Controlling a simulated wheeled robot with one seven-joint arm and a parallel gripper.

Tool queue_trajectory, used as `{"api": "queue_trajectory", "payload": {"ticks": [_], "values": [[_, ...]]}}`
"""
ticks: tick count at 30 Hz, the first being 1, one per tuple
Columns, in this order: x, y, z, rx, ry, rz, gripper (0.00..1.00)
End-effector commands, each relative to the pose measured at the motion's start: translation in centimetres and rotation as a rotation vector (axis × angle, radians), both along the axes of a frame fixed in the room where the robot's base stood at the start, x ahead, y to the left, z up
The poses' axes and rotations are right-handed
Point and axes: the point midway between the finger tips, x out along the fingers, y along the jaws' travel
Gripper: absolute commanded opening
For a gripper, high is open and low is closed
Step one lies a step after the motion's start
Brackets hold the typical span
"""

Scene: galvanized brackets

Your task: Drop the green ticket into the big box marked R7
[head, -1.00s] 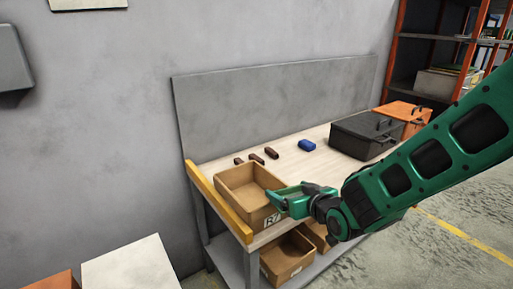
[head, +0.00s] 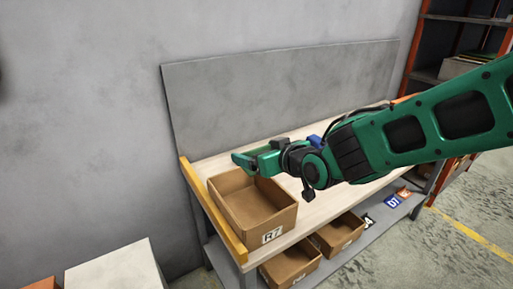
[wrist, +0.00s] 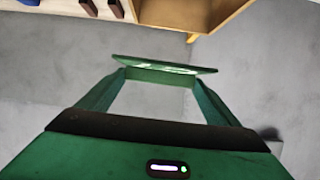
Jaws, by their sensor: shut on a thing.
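The big box marked R7 (head: 281,222) is an open tan carton on the left end of the workbench, with its label on the front. My gripper (head: 245,160) is above the box's back rim, apart from it as far as I can tell. In the wrist view my gripper (wrist: 160,80) is shut on the green ticket (wrist: 165,63), a thin flat piece held across the fingertips. In the head view the ticket hardly stands out from the green fingers. Part of the box (wrist: 220,8) shows at the top of the wrist view.
The bench has a yellow left edge (head: 213,213) and a grey back panel (head: 270,95). Two smaller cartons (head: 290,268) stand on the lower shelf, beside several lettered cards (head: 393,201). A blue object (head: 314,141) is partly hidden behind my arm.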

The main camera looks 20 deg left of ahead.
Motion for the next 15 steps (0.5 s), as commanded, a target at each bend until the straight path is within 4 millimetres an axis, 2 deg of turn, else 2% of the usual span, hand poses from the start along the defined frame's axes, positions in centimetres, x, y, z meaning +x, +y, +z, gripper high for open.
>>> {"api": "queue_trajectory", "payload": {"ticks": [6, 15], "values": [[-0.6, 1.0, -2.4, -0.002, 0.003, 0.015, 0.64], [-0.8, 1.3, -5.0, -0.001, 0.002, 0.019, 0.64]]}}
